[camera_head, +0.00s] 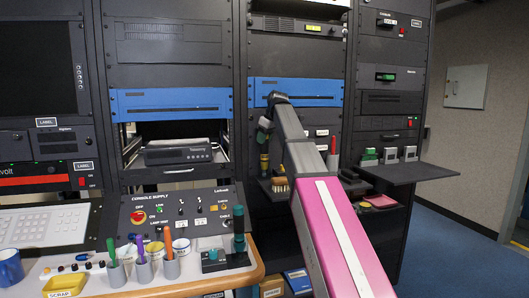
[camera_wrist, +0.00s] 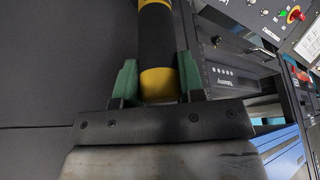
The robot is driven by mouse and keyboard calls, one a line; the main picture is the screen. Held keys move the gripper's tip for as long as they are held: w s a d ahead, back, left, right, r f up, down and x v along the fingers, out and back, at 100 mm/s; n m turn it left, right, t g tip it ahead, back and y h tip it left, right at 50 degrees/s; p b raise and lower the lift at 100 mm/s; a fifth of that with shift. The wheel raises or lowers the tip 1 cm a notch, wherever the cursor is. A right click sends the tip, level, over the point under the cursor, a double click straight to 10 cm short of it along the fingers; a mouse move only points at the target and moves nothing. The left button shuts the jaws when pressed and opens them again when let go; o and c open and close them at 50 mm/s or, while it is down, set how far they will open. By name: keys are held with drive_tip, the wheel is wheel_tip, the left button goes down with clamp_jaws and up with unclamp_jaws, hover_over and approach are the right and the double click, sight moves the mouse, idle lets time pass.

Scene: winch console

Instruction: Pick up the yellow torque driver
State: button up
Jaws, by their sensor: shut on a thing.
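The yellow torque driver (camera_wrist: 157,45) is a cylinder with a black middle band and yellow ends. In the wrist view it sits between the two green fingers of my gripper (camera_wrist: 157,68), which are shut on it. Its far end runs out of the top of that view. In the head view my gripper (camera_head: 263,137) points down in front of the rack, and the driver (camera_head: 263,160) hangs small and upright below it. Whether its lower end touches the shelf is too small to tell.
A dark shelf (camera_head: 410,171) sticks out at the right, with several small items on its back part. A brush (camera_head: 279,185) lies below the driver. The console supply panel (camera_head: 178,214) and pen cups (camera_head: 171,264) stand at the left. The blue floor (camera_head: 455,250) at the right is clear.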

drive_tip(key=shift+r, duration=0.1)
wheel_tip(320, 180, up, 12)
drive_tip(key=shift+w+f, duration=0.15)
drive_tip(key=shift+f, duration=0.1)
drive_tip(key=s+d, duration=1.2)
drive_tip(key=d, duration=0.1)
drive_tip(key=shift+d+r, duration=0.15)
drive_tip(key=shift+d, duration=0.25)
drive_tip(key=o, duration=0.3)
drive_tip(key=c, duration=0.4)
